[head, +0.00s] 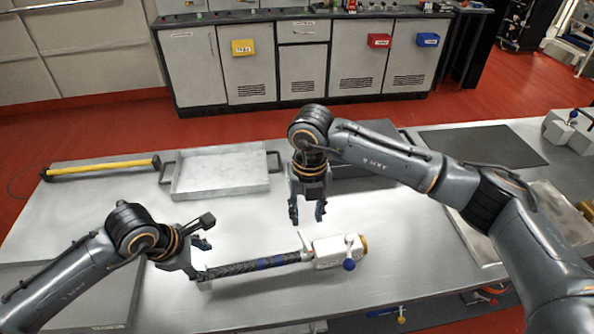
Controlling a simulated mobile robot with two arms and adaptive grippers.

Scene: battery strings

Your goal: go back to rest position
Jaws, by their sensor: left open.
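My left gripper (203,258) is open at the left end of a dark braided rod with blue bands (245,266). From this angle I cannot tell whether its fingers touch the rod. The rod lies along the table and meets a white block with a blue knob (332,252) at its right end. My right gripper (307,212) points down with its two fingers apart, behind and above the rod near the white block. Nothing shows between its fingers.
A metal tray with black handles (222,190) and a yellow bar (105,169) lie on the metal table (390,270). A dark mat (482,146) lies at the back right. A grey panel (75,290) is at the left front. Cabinets (300,60) stand beyond the red floor.

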